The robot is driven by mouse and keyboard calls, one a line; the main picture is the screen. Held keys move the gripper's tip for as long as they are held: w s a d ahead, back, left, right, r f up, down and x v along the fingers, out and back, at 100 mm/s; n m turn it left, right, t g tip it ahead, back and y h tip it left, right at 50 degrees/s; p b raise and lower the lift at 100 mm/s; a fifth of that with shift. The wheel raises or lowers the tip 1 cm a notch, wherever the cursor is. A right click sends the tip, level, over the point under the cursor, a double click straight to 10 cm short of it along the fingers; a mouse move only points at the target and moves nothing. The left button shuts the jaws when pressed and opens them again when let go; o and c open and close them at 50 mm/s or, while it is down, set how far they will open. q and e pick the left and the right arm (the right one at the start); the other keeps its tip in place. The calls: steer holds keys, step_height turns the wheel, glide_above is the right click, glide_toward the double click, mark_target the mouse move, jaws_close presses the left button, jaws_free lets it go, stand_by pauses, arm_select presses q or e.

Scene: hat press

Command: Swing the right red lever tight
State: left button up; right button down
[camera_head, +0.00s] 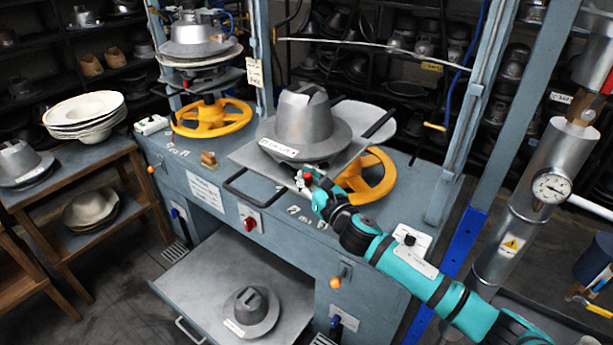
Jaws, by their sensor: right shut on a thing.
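The right red lever (299,176) shows as a small red piece at the front right corner of the right press's metal plate. My right gripper (308,178) is at this lever and shut on it. The fingers are small and hide most of the lever, so its angle is hard to tell. My teal right arm comes in from the lower right. The metal hat mould (303,113) sits on the plate just above and behind the gripper. My left gripper is not in view.
A yellow handwheel (374,176) is close behind my right gripper, and another (212,117) is under the left press. A lower shelf (185,279) carries a metal hat block (250,311). A gauge (551,187) on a cylinder stands at the right. Stacked hats (86,108) are at the left.

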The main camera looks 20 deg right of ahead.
mark_target(293, 183)
steer(key=m+h, duration=0.2)
steer(key=h, duration=0.1)
steer(key=a+m+h, duration=0.1)
steer(key=h, duration=0.1)
steer(key=a+m+h, duration=0.1)
steer(key=m+h, duration=0.1)
steer(key=h, duration=0.1)
steer(key=shift+s+f+m+h, duration=0.3)
steer(key=shift+s+f, duration=0.05)
steer(key=shift+f, duration=0.05)
steer(key=m+g+h, duration=0.1)
steer(key=m+h+b, duration=0.1)
steer(key=h, duration=0.1)
steer(key=shift+a+g, duration=0.35)
steer(key=shift+g, duration=0.05)
steer(key=shift+w+a+m+g+h+b, duration=0.2)
steer(key=shift+m+g+h, duration=0.25)
steer(key=shift+m+h, duration=0.3)
steer(key=shift+s+a+m+g+h+b, duration=0.1)
steer(key=shift+m+g+h+b, duration=0.15)
steer(key=shift+m+g+h, duration=0.5)
steer(key=shift+h, duration=0.4)
steer(key=c, duration=1.5)
jaws_free()
steer(key=shift+a+r, duration=0.1)
steer(key=shift+r, duration=0.05)
steer(key=shift+a+r, duration=0.1)
steer(key=shift+r, duration=0.05)
